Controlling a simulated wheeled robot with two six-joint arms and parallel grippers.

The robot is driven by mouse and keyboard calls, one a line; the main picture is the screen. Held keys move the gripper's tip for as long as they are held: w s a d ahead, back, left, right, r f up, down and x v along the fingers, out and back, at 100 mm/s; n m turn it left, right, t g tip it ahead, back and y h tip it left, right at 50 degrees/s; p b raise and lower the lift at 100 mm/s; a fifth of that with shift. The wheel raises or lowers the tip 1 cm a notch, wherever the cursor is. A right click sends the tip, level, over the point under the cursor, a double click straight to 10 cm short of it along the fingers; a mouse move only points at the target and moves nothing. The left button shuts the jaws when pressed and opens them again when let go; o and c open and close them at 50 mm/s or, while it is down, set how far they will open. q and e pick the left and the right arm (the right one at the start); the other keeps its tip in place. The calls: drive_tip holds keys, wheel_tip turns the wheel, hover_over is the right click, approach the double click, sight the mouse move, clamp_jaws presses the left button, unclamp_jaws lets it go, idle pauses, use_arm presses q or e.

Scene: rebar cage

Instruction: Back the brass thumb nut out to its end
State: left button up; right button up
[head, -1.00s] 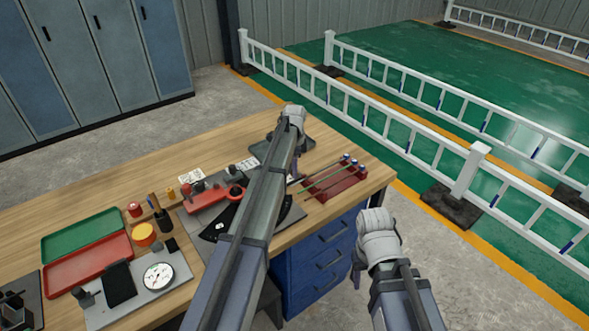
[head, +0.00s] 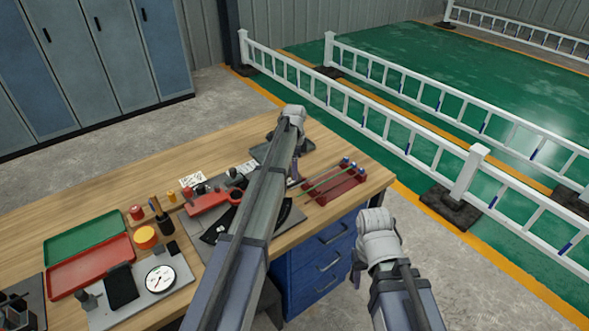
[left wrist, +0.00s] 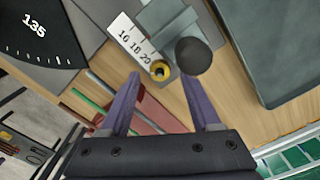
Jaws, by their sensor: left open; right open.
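The brass thumb nut (left wrist: 160,71) shows in the left wrist view as a small yellow ring with a dark centre. In the head view my left gripper (head: 297,167) is over the bench's right part, and my arm hides the nut. My right gripper (head: 357,270) is open and empty, off the bench's front right.
A red rack (head: 335,185) with rods stands at the bench's right end. A red bending tool (head: 208,203) and a dark angle plate lie left of my left arm. Red (head: 90,265) and green (head: 85,236) trays and a dial gauge (head: 160,279) are further left.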

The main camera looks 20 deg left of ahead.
use_arm(q)
wheel_tip(320, 180, up, 6)
drive_tip(key=p, duration=0.5)
drive_tip(key=shift+r+p, duration=0.2)
drive_tip(key=shift+p, duration=0.1)
use_arm(e)
wheel_tip(320, 180, up, 6)
drive_tip(key=shift+r, duration=0.15)
use_arm(q)
drive_tip(key=shift+f, duration=0.1)
